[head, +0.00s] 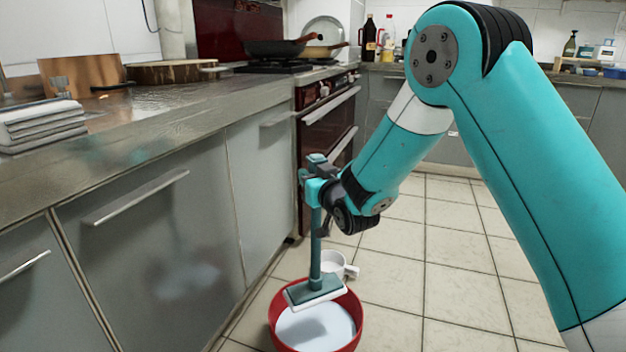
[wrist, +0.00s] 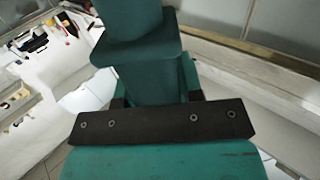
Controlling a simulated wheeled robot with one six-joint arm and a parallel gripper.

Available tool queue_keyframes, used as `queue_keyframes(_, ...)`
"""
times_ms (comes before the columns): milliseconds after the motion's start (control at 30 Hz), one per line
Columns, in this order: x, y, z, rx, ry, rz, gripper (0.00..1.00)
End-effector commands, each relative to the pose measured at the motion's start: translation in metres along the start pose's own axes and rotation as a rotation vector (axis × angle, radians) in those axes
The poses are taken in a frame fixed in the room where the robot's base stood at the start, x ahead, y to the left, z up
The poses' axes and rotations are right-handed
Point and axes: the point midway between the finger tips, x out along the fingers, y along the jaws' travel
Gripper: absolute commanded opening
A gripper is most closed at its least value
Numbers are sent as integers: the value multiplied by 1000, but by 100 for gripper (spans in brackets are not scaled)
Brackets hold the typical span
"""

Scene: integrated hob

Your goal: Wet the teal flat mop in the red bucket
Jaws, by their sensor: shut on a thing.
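The teal flat mop (head: 315,289) hangs upright in the head view, its flat head low and its white pad facing down. My gripper (head: 317,180) is shut on the upper end of the mop's handle. The red bucket (head: 357,318) stands on the floor below, holding pale liquid (head: 318,331). The mop head overlaps the far part of the bucket in the picture and looks above the liquid, with a dark shadow on it. The exact gap is hard to tell. In the wrist view, a teal block of the mop (wrist: 138,60) fills the top middle; the bucket is not visible there.
A white pot (head: 334,263) stands on the tiles just behind the bucket. Grey cabinets (head: 150,240) and the oven (head: 325,125) line the left side. Open tiled floor (head: 440,270) lies to the right, partly behind my arm.

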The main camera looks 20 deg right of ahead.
Motion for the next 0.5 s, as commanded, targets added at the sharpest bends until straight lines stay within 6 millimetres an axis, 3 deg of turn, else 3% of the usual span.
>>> queue_keyframes(267,0,0,8,0,-6,0,4)
queue_keyframes(500,0,0,32,0,-5,0,4)
